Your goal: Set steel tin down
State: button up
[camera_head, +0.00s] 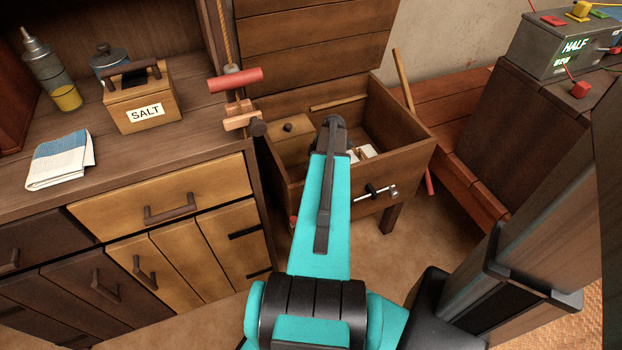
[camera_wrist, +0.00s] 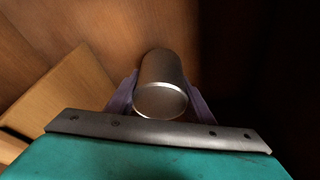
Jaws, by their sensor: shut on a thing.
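The steel tin (camera_wrist: 163,68) is a plain grey metal cylinder. In the wrist view it sits between the two purplish fingers of my gripper (camera_wrist: 161,88), which is shut on it. Brown wood lies beyond the tin; I cannot tell whether the tin touches it. In the head view my arm reaches over an open wooden chest (camera_head: 408,143), and my wrist covers part of its inside. The tin and fingers are hidden there.
A lighter wooden piece (camera_wrist: 68,92) lies left of the tin. The chest has a small compartment (camera_head: 290,128) at left and pale items (camera_head: 364,152) inside. A counter with a SALT box (camera_head: 142,103) stands left; a HALF-marked control box (camera_head: 560,42) is at right.

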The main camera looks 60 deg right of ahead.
jog(key=shift+f, duration=1.25)
jog(key=shift+f, duration=0.15)
jog(key=o, duration=1.1)
jog(key=shift+o, duration=0.2)
jog(key=p+v, duration=0.1)
jog(key=v, duration=1.1)
jog(key=shift+r, duration=0.3)
